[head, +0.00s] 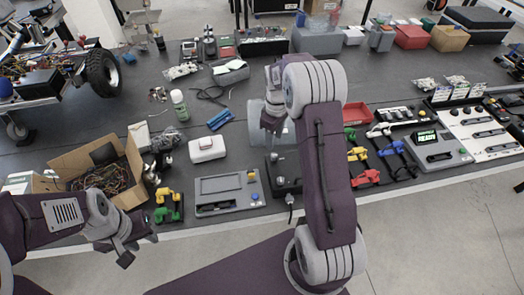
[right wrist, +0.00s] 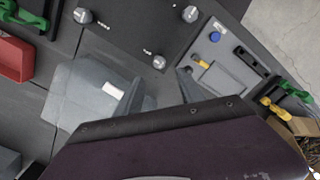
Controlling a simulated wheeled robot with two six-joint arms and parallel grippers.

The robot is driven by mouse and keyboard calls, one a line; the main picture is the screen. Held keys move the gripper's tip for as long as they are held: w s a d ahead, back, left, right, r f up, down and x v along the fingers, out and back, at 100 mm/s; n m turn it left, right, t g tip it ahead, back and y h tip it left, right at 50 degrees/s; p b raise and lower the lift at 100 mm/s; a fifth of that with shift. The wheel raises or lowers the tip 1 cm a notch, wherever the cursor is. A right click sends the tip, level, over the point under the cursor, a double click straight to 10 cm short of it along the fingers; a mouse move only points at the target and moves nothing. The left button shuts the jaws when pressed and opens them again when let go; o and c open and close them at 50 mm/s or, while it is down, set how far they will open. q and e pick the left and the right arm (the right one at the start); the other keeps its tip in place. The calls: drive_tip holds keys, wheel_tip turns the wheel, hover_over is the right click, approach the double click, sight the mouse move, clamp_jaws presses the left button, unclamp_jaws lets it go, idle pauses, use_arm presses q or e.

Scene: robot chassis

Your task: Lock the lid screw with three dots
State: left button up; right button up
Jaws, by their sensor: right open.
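A dark box lid (right wrist: 130,35) with several grey knob-like screws lies below my right gripper in the right wrist view. One screw (right wrist: 83,15) is at the upper left, one (right wrist: 190,13) at the upper right and one (right wrist: 159,62) nearest the fingers. Small white marks show on the lid, too small to count surely. The dark box also shows in the head view (head: 287,187), partly covered by my right arm. My right gripper (right wrist: 160,92) is open and empty, above the lid's edge. My left gripper (head: 135,248) hangs at the lower left, away from the box; its opening is unclear.
A grey panel device (head: 222,192) stands left of the box. Red (head: 366,178), yellow and green tools lie to its right. A white box (head: 207,148), a cardboard box (head: 105,180) with wires and a red tray (head: 357,114) stand around on the dark table.

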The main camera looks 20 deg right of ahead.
sight(274, 155)
drive_tip(key=shift+s+d+f, duration=0.15)
drive_tip(key=shift+s+d, duration=0.1)
drive_tip(key=shift+s, duration=0.1)
wheel_tip(274, 155, down, 8)
drive_tip(key=shift+w+f+p, duration=0.1)
drive_tip(key=shift+f+p, duration=0.15)
drive_tip(key=shift+p, duration=0.1)
drive_tip(key=shift+a, duration=0.1)
clamp_jaws()
